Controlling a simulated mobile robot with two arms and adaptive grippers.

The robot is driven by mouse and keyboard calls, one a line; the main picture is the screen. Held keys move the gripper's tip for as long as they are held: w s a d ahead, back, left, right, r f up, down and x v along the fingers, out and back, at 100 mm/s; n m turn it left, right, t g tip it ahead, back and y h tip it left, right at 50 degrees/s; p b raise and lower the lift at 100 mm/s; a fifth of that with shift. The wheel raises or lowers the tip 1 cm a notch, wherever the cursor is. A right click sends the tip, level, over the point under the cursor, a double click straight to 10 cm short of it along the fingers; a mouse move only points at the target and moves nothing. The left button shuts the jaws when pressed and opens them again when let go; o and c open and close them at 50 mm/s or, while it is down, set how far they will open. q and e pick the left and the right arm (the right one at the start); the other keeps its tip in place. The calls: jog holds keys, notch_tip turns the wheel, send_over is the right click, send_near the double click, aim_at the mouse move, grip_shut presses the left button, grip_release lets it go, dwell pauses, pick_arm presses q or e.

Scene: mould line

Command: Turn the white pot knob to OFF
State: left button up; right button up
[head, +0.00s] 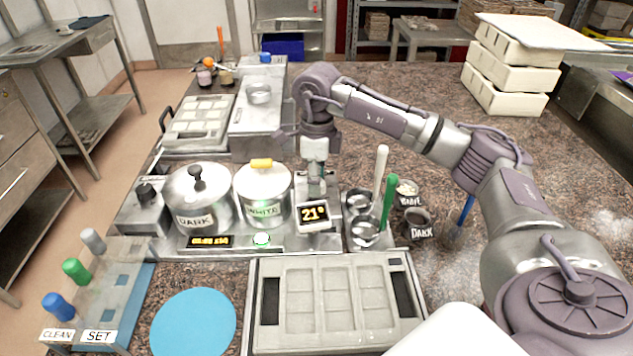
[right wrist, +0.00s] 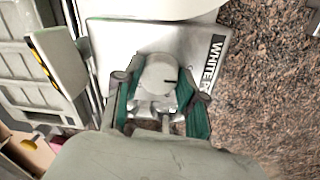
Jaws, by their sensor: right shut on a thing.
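The white pot (head: 263,195) with its yellow lid knob stands beside the dark pot (head: 200,203) in the head view. In the right wrist view, the round pale white pot knob (right wrist: 158,76) with a dark pointer line sits on a plate labelled "WHITE P…" (right wrist: 208,66). My right gripper (right wrist: 158,96) is shut on this knob, its green-padded fingers on either side. The pointer line points to the picture's right. In the head view my right gripper (head: 316,180) reaches down behind the small 21° display (head: 314,214), which hides the knob. My left gripper is not in view.
A black knob (head: 146,193) stands left of the dark pot. A green light (head: 261,239) glows below the white pot. Small bowls (head: 363,232) with white and green spatulas stand to the right. A mould tray (head: 335,300) and blue mat (head: 194,322) lie in front.

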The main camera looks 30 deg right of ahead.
jog(key=shift+r+n, duration=0.1)
jog(key=shift+n, duration=0.2)
jog(key=o, duration=1.2)
jog(key=shift+c, duration=0.2)
notch_tip(320, 180, up, 12)
jog(key=shift+w+d, duration=0.25)
